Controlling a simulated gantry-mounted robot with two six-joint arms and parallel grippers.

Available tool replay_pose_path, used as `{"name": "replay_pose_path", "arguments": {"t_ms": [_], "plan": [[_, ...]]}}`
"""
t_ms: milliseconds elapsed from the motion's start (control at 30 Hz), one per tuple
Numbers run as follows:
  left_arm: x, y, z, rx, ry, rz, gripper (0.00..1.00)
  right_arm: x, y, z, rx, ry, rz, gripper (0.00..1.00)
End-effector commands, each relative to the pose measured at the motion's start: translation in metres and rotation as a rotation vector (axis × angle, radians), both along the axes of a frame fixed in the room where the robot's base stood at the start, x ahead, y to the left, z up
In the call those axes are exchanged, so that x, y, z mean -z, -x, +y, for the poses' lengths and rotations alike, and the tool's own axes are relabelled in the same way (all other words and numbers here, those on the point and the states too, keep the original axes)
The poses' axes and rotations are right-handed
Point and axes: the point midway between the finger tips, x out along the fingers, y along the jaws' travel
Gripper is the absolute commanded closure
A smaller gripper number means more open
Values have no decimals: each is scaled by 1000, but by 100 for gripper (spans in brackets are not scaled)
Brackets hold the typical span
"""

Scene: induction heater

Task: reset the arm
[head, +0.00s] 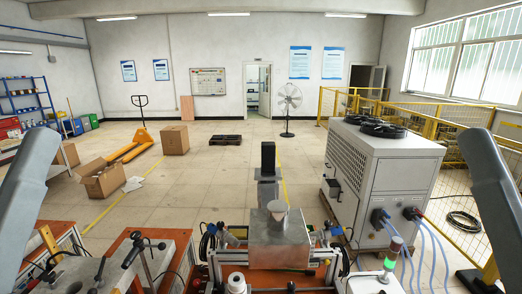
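My two arms show as grey links at the left and right edges of the head view, both raised and slanting in from the lower corners. Neither gripper is in the picture, so I cannot see the fingers or anything in them. The induction heater rig stands at the bottom centre, with a grey metal box (279,240) on a frame. A pale cone-shaped cup (278,209) sits on top of the box. A dark upright block (268,158) stands behind it.
A large white chiller (385,180) with fans and hoses stands right. A signal light (392,255) glows green near the bottom. Orange-topped benches (175,262) with clamps are at lower left. Cardboard boxes (174,139), a yellow pallet jack (132,148) and a fan (288,100) stand farther back. The middle floor is open.

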Motion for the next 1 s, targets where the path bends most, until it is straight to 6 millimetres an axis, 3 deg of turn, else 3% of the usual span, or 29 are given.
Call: {"name": "replay_pose_path", "arguments": {"t_ms": [33, 200, 333, 467, 1000], "plan": [[-52, 0, 0, 0, 0, 0, 34, -52, 0, 0, 0, 0, 0, 26], [-130, 0, 0, 0, 0, 1, 34, -130, 0, 0, 0, 0, 0, 26], [-169, 0, 0, 0, 0, 1, 34, -170, 0, 0, 0, 0, 0, 26], [-184, 0, 0, -1, -1, 1, 34, -184, 0, 0, 0, 0, 0, 26], [-180, 0, 0, -1, -1, 1, 34, -180, 0, 0, 0, 0, 1, 26]]}}
